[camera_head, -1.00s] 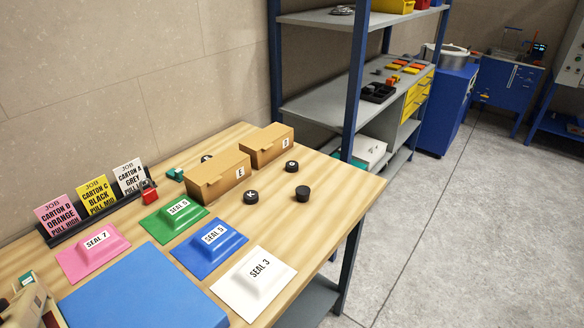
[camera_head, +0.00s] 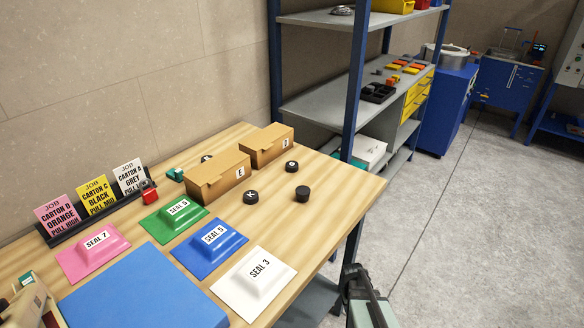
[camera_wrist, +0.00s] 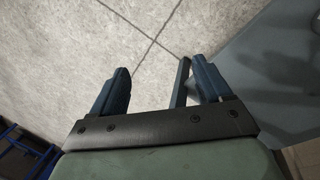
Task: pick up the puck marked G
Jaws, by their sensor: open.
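Several small black pucks sit on the wooden table (camera_head: 330,215). One with a white mark that looks like K (camera_head: 251,197) is in front of the carton marked E (camera_head: 219,180). One puck with a small, unreadable white mark (camera_head: 292,166) is farther back. One puck with no mark visible (camera_head: 302,194) is nearer the right edge. Another puck (camera_head: 206,158) is partly hidden behind the cartons. I cannot tell which is G. My gripper (camera_head: 357,276) is off the table's right front edge, apart from all pucks. In the wrist view my gripper (camera_wrist: 162,70) is open and empty over the floor.
A second carton (camera_head: 266,146) stands behind carton E. Green, blue, pink and white seal pads (camera_head: 253,284) and a blue mat (camera_head: 145,290) cover the front. A shelf rack (camera_head: 355,80) rises behind the table's right end. The table's right strip is clear.

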